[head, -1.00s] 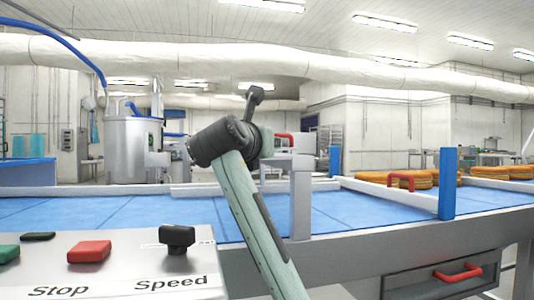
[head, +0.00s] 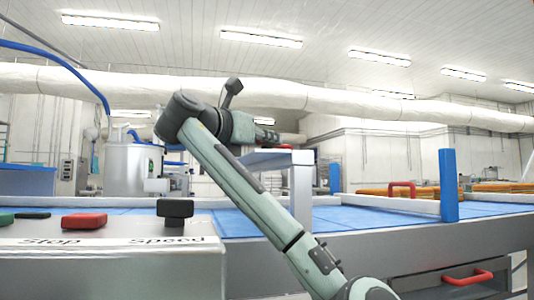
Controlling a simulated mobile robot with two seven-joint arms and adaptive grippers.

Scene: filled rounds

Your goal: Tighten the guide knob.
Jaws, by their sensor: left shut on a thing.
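My left arm rises from the bottom middle, and its wrist bends right toward the grey guide bracket (head: 301,190) at the near edge of the conveyor. My left gripper (head: 266,133) is at the top of this bracket, small and partly hidden by my own wrist. It is shut on the guide knob, whose shape is mostly hidden. A small red part (head: 285,147) shows just beside the fingers, above the bracket's arm. My right gripper is not in view.
The control panel at the left front carries a red stop button (head: 84,221) and a black speed knob (head: 175,211). A blue post (head: 448,185) and a red handle (head: 402,187) stand to the right. The blue belt (head: 350,216) between is clear.

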